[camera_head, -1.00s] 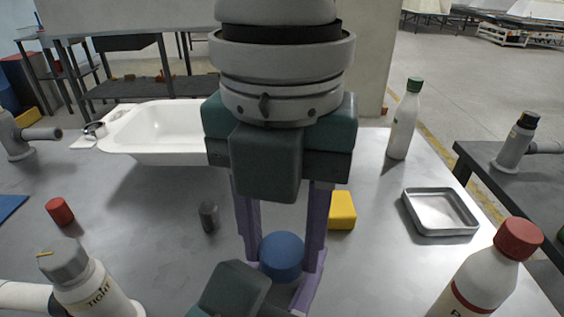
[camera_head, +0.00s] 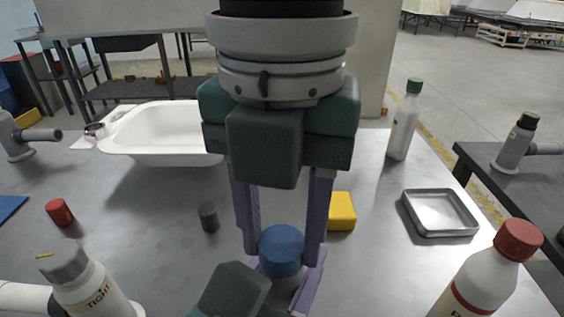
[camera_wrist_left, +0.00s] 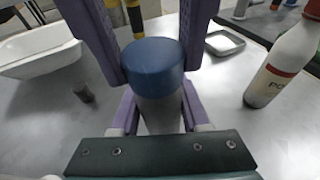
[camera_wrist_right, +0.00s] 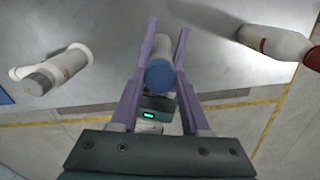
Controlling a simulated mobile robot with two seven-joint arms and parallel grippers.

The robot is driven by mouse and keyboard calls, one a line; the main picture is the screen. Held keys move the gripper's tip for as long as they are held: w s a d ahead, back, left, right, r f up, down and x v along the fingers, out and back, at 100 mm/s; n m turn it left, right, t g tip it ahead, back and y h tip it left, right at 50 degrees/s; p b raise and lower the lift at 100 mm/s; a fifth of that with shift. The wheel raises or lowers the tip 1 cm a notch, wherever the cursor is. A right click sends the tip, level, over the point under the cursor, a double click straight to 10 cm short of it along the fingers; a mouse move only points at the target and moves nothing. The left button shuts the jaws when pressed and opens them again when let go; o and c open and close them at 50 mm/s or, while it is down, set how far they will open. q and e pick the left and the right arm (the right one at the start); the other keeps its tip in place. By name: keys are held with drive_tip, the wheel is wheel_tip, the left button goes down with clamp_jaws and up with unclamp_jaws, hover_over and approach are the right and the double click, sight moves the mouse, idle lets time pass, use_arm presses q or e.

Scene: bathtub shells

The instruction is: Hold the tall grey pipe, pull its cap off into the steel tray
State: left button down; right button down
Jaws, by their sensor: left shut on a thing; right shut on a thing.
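The tall grey pipe (camera_wrist_left: 158,112) stands upright in the left wrist view, with its blue cap (camera_head: 281,250) at its top. The cap also shows in the left wrist view (camera_wrist_left: 155,62), where I see no clear gap between it and the pipe. My left gripper (camera_wrist_left: 160,106) is shut on the pipe below the cap. My right gripper (camera_head: 281,255) reaches down from above and is shut on the cap, one purple finger on each side. The steel tray (camera_head: 440,210) lies empty at the right of the table. Much of the pipe is hidden in the head view.
A yellow block (camera_head: 341,211) and a small dark grey cylinder (camera_head: 208,217) stand near the grippers. A red-capped bottle (camera_head: 482,275) is at front right, a green-capped one (camera_head: 404,125) behind the tray. A white tub (camera_head: 165,140) is at back left. The table between block and tray is clear.

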sight(282, 242)
drive_tip(key=shift+r, duration=0.65)
drive_tip(key=shift+r, duration=0.15)
drive_tip(key=shift+r, duration=1.9)
use_arm(q)
drive_tip(key=shift+c, duration=1.5)
unclamp_jaws()
